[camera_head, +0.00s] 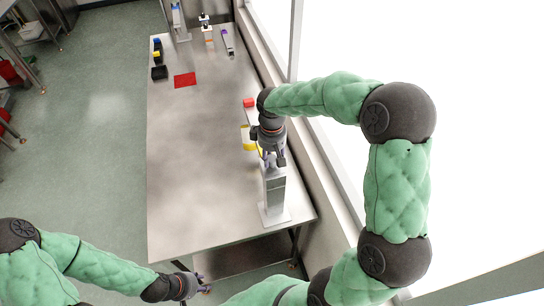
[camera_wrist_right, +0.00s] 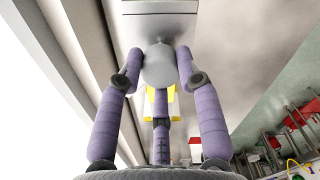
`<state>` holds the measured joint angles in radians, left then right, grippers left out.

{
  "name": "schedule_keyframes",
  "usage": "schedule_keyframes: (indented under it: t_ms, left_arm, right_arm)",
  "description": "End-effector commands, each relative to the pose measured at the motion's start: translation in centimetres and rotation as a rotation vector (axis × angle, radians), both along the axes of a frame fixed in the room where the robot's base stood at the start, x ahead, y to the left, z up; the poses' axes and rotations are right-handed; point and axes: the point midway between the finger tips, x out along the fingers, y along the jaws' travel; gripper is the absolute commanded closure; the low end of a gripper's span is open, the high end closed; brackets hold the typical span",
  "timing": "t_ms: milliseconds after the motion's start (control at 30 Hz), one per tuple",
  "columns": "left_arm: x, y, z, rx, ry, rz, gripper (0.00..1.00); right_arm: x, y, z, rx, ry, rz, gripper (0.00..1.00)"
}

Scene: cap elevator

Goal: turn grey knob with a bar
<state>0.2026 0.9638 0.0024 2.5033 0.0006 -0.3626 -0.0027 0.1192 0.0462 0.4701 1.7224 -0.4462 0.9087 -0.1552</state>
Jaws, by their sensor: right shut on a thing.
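A grey upright box (camera_head: 274,190) on a flat base stands at the near right end of the steel table. Its front shows at the top of the right wrist view. A rounded grey knob (camera_wrist_right: 159,67) sticks out from it. My right gripper (camera_head: 274,160) is at the upper end of this box, and its purple fingers (camera_wrist_right: 160,75) are closed around the knob. I cannot make out the knob's bar behind the fingers. My left gripper (camera_head: 206,283) is empty with its fingers apart, low beyond the table's near edge.
A yellow item (camera_head: 249,139) and a red block (camera_head: 249,102) lie beside my right forearm. A red mat (camera_head: 185,80), a black box (camera_head: 159,73) and several small devices stand at the far end. A wall and window ledge run along the right side. The table's middle is clear.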

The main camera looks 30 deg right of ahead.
Motion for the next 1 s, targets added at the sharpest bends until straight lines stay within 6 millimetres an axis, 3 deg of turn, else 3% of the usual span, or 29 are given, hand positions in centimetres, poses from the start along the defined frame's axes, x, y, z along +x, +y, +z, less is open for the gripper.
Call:
schedule_keyframes:
  t_ms: [500,1000]
  left_arm:
    - [0.0,0.0,0.31,0.0,0.0,0.0,0.6]
    - [0.0,0.0,0.59,0.0,0.0,0.0,0.6]
  right_arm:
    - [-0.12,0.05,-0.12,0.001,0.005,0.467,1.0]
    - [-0.15,0.04,-0.17,0.002,0.005,0.702,1.0]
